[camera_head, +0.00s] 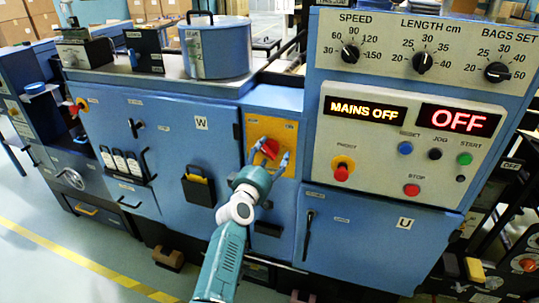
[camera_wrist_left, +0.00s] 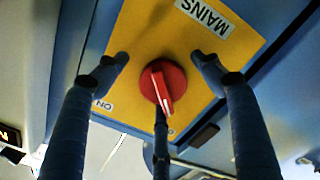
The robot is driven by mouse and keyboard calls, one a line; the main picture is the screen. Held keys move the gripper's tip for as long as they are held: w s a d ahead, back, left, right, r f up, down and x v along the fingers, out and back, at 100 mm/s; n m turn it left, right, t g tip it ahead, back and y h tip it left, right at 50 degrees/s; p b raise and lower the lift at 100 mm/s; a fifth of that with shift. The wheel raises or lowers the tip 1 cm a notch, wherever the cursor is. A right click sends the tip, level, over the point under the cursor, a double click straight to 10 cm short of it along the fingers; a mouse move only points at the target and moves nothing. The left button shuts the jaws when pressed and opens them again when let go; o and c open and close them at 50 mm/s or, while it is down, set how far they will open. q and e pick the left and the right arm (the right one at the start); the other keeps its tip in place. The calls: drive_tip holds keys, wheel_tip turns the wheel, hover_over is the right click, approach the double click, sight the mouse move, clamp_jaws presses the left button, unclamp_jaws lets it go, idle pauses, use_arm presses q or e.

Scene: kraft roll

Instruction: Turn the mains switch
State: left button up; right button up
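The mains switch is a red rotary knob (camera_head: 270,148) on a yellow plate (camera_head: 285,131) on the blue machine front. In the left wrist view the red knob (camera_wrist_left: 163,86) sits on the yellow plate (camera_wrist_left: 150,35), which carries a MAINS label and an ON label. My left gripper (camera_head: 268,160) is in front of the plate. In the left wrist view its fingers (camera_wrist_left: 160,66) are spread, one on each side of the knob and apart from it. The display (camera_head: 364,109) reads MAINS OFF. My right gripper is not in view.
Right of the switch is a control panel with a red knob (camera_head: 342,170), a red stop button (camera_head: 411,190) and a red OFF display (camera_head: 458,119). A door handle (camera_head: 309,236) is below right. A blue pot (camera_head: 216,48) stands on top of the machine.

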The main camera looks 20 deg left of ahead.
use_arm(q)
drive_tip(key=shift+a+r, duration=0.1)
drive_tip(key=shift+r, duration=0.05)
drive_tip(key=s, duration=1.2)
drive_tip(key=shift+a, duration=0.15)
